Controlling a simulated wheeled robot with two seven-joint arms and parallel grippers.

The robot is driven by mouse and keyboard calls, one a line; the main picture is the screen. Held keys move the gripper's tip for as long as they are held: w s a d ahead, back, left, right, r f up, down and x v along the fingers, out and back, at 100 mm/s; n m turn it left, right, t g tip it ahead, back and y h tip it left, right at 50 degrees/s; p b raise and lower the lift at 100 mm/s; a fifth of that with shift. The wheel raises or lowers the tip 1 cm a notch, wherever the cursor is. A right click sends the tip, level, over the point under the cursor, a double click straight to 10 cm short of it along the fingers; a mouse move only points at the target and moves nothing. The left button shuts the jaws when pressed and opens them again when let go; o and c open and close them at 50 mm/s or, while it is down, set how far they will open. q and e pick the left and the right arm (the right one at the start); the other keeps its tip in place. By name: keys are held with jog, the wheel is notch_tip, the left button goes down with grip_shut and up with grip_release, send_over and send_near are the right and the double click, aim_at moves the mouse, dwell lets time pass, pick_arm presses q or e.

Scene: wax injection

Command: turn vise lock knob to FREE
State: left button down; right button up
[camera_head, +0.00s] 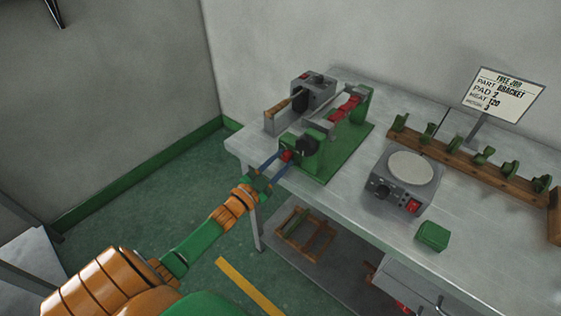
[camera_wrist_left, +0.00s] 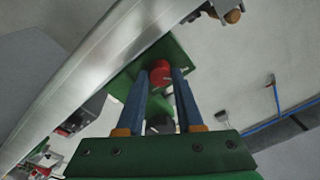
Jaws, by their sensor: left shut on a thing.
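The green vise (camera_head: 333,156) stands at the left end of the grey bench, with red jaw parts (camera_head: 345,108) along its top. The red lock knob (camera_head: 287,155) is on its near left face. My left gripper (camera_head: 281,160) reaches it from the lower left, with its blue fingers on either side of the knob. In the left wrist view, the red knob (camera_wrist_left: 160,76) sits between the tips of the two blue fingers (camera_wrist_left: 164,82), against a green plate. The left gripper is shut on the knob. Any marking such as FREE is too small to read. My right gripper is not in view.
A grey device (camera_head: 313,93) stands behind the vise. A hot plate (camera_head: 404,179) with a round top and a green block (camera_head: 432,236) are to the right. A wooden rack (camera_head: 455,153) of green pieces and a sign (camera_head: 504,94) are farther back.

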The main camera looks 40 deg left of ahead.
pick_arm(q)
jog(key=c, duration=0.5)
grip_release()
jog(key=shift+c, duration=0.2)
jog(key=s, duration=0.7)
jog(key=shift+a+f, duration=0.25)
jog(key=shift+f, duration=0.05)
